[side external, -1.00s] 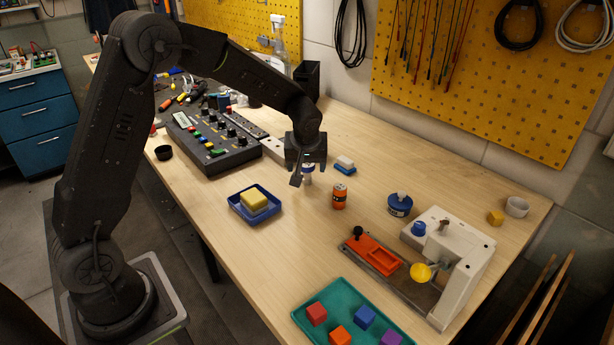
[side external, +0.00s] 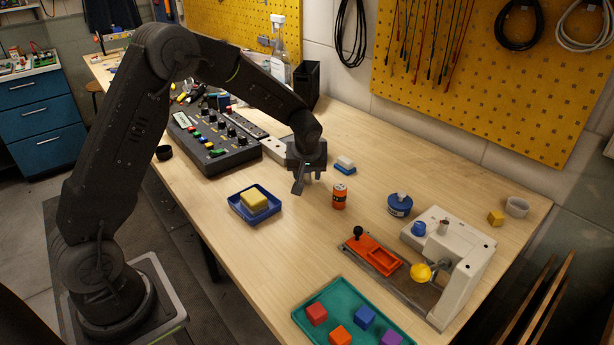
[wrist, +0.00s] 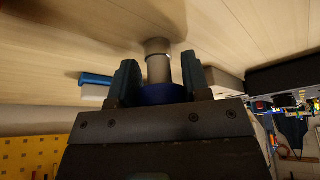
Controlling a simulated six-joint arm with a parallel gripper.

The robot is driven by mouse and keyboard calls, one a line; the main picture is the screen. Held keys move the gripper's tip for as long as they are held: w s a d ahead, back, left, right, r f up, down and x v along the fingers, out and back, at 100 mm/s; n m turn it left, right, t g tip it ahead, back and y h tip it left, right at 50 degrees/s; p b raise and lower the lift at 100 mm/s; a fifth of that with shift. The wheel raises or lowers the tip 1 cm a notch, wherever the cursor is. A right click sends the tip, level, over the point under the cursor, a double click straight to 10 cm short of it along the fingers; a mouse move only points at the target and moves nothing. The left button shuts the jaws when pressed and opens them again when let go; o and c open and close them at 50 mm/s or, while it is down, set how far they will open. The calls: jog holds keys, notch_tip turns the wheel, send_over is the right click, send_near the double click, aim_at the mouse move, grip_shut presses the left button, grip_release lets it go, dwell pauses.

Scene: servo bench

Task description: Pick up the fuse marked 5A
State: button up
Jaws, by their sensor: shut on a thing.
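My gripper (wrist: 158,80) is shut on a small upright cylinder (wrist: 158,66) with a grey metallic body, a wider end and a blue band. One finger lies on each side of it in the wrist view. In the side view my gripper (side external: 307,180) is low over the wooden table, and the cylinder is almost wholly hidden by the fingers. I cannot read any 5A marking on it. I cannot tell whether it touches the table.
Close by are an orange can (side external: 339,197) and a blue-and-white block (side external: 345,165). A blue tray with a yellow sponge (side external: 254,199) is to the left. A control panel (side external: 216,143) stands behind. A press-like fixture (side external: 460,260) and teal tray (side external: 300,315) are to the right and front.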

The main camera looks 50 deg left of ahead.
jog(key=shift+c, duration=0.6)
jog(key=shift+r, duration=0.1)
